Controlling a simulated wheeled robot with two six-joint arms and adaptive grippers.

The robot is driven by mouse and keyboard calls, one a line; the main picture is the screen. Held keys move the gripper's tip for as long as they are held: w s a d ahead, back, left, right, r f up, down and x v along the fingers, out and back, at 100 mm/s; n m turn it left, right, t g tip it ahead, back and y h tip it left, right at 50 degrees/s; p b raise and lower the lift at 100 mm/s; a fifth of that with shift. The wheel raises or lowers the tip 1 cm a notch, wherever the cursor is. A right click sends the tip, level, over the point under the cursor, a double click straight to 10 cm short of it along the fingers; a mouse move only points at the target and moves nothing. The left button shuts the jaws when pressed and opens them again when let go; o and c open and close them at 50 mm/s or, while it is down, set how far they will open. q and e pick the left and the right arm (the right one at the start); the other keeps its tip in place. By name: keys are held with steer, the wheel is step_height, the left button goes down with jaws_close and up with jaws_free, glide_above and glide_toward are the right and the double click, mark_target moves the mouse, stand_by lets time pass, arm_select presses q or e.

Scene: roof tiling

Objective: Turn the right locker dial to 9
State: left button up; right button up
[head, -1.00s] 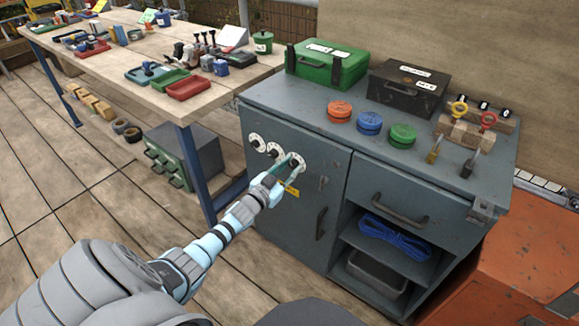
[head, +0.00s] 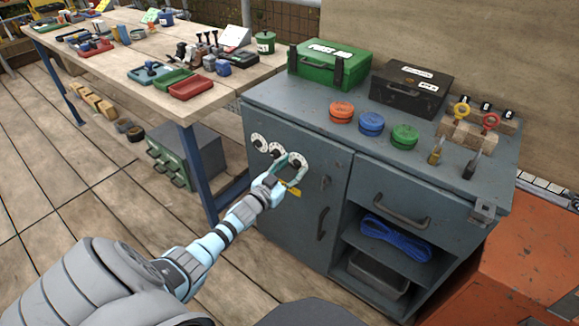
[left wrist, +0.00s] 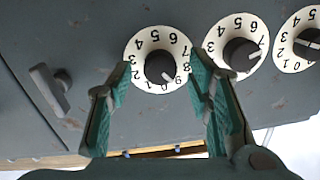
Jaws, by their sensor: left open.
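The right locker dial (head: 298,160) is a white numbered disc with a dark knob on the grey locker door (head: 290,220). In the left wrist view, where the numbers appear upside down, this dial (left wrist: 158,62) is at the left of the three dials. Its white mark points down and right, near the 9 and 0; exactly which is hard to tell. My left gripper (head: 290,170) is open in front of the dial, its fingers (left wrist: 160,78) on either side of the knob, apart from it. My right gripper is not in view.
The middle dial (left wrist: 243,50) and left dial (left wrist: 306,40) sit close beside it. A drawer handle (head: 400,212) is further right. The wooden table (head: 215,90) stands left.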

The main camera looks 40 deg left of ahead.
arm_select(q)
steer(key=s, duration=1.2)
steer(key=shift+d+r, duration=0.15)
steer(key=shift+d, duration=0.2)
